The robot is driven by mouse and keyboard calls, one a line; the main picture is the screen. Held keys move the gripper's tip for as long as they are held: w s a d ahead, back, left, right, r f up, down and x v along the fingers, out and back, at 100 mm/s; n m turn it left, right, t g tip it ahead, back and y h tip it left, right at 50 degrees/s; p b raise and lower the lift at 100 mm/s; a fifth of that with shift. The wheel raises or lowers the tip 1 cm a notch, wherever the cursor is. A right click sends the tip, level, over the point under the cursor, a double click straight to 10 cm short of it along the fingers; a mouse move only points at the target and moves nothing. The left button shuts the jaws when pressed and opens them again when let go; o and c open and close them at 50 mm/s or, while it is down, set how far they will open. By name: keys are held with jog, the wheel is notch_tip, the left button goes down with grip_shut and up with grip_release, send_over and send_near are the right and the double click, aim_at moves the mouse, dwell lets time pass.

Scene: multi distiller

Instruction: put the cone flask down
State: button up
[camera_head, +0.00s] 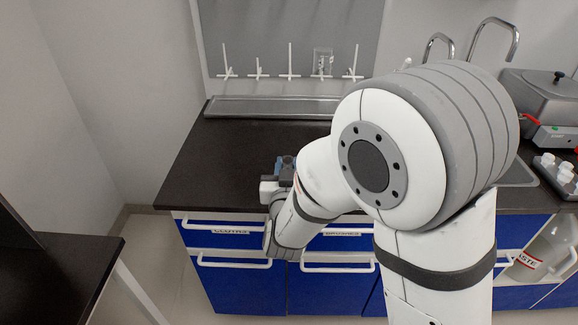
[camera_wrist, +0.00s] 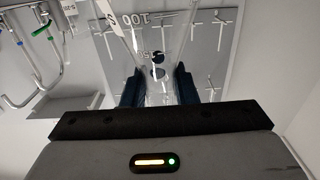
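The cone flask (camera_wrist: 150,48) is clear glass with white volume marks, and it shows between the dark blue fingers of my gripper (camera_wrist: 159,88) in the wrist view. The fingers are shut on it from both sides. In the head view my gripper (camera_head: 284,167) is over the front part of the black worktop (camera_head: 222,150), left of my arm. I cannot make out the flask clearly there, nor tell whether its base touches the worktop.
A grey pegboard (camera_head: 270,25) with white pegs stands behind the worktop, above a grey ledge (camera_head: 270,106). Worktop left of my gripper is clear. Taps (camera_head: 497,32), a grey lidded device (camera_head: 540,95) and a tray of white cups (camera_head: 560,178) are at the right.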

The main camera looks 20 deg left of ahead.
jog(key=o, duration=0.4)
jog(key=shift+r, duration=0.15)
jog(key=shift+r+p, duration=0.2)
jog(key=shift+p, duration=0.15)
jog(key=b+v, duration=0.5)
jog(key=v, duration=0.1)
jog(key=b+v, duration=0.6)
jog(key=shift+f, duration=0.25)
